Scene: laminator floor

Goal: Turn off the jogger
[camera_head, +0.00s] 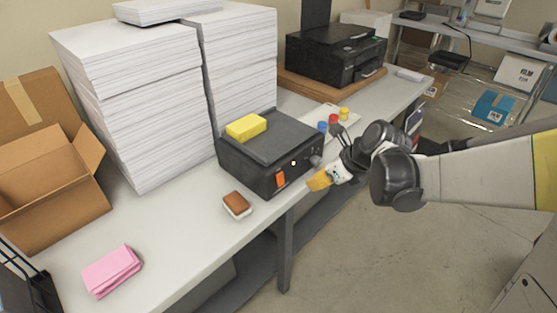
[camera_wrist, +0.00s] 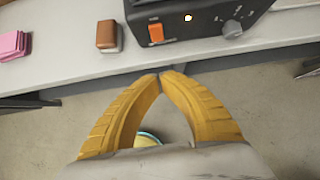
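The jogger (camera_head: 270,150) is a dark grey box on the table with a yellow block on its top. Its front has an orange rocker switch (camera_head: 280,178), a small white spot and a round grey knob (camera_head: 316,161). In the wrist view the orange switch (camera_wrist: 156,33) and the knob (camera_wrist: 232,29) show at the top, beyond my fingertips. My gripper (camera_head: 318,182) is just in front of the jogger's front face, right of the switch. In the wrist view its yellow fingers (camera_wrist: 160,75) meet at the tips, with nothing held between them. Which way the switch is set I cannot tell.
A brown-topped eraser (camera_head: 237,204) lies left of the jogger, and pink sheets (camera_head: 112,270) lie nearer the front. Tall paper stacks (camera_head: 135,95) stand behind. Small coloured pots stand right of the jogger, before a black printer (camera_head: 335,55). The floor in front is clear.

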